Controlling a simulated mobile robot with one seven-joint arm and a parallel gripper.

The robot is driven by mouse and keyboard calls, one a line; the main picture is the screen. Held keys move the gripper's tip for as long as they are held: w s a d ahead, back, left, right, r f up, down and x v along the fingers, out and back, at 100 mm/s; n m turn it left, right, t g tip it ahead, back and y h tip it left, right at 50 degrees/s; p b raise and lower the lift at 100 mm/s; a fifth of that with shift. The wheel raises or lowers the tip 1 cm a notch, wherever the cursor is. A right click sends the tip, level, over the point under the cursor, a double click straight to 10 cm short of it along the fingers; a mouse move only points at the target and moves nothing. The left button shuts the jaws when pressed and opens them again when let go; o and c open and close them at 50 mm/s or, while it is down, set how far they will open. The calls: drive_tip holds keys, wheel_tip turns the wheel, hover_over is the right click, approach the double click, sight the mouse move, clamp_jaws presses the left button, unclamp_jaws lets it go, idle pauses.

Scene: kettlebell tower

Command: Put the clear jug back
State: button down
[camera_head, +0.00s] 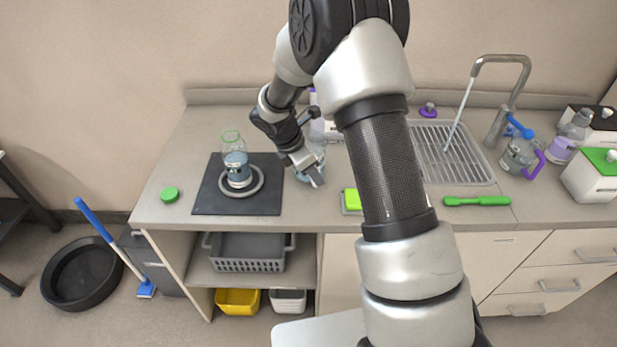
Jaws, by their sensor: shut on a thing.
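My gripper (317,181) is over the counter just right of the dark mat. It is shut on a clear jug (319,152), which is mostly hidden behind my gripper and wrist. I cannot tell whether the jug touches the counter. A clear jar (235,160) with a green rim and bluish contents stands upright on a round grey base on the dark mat (208,200), left of my gripper. Another clear jug (514,157) with a purple handle stands right of the sink.
A green lid (169,194) lies left of the mat. A green-topped item (351,200) lies near the front edge. The sink rack (450,165), tap (497,125), green tool (477,201) and bottle (563,148) are to the right. My arm hides the middle of the counter.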

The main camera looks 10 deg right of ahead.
drive_tip(key=shift+f, duration=0.2)
idle(0.5)
drive_tip(key=c, duration=1.5)
unclamp_jaws()
drive_tip(key=c, duration=0.4)
drive_tip(key=p+v, duration=0.3)
drive_tip(key=v, duration=0.6)
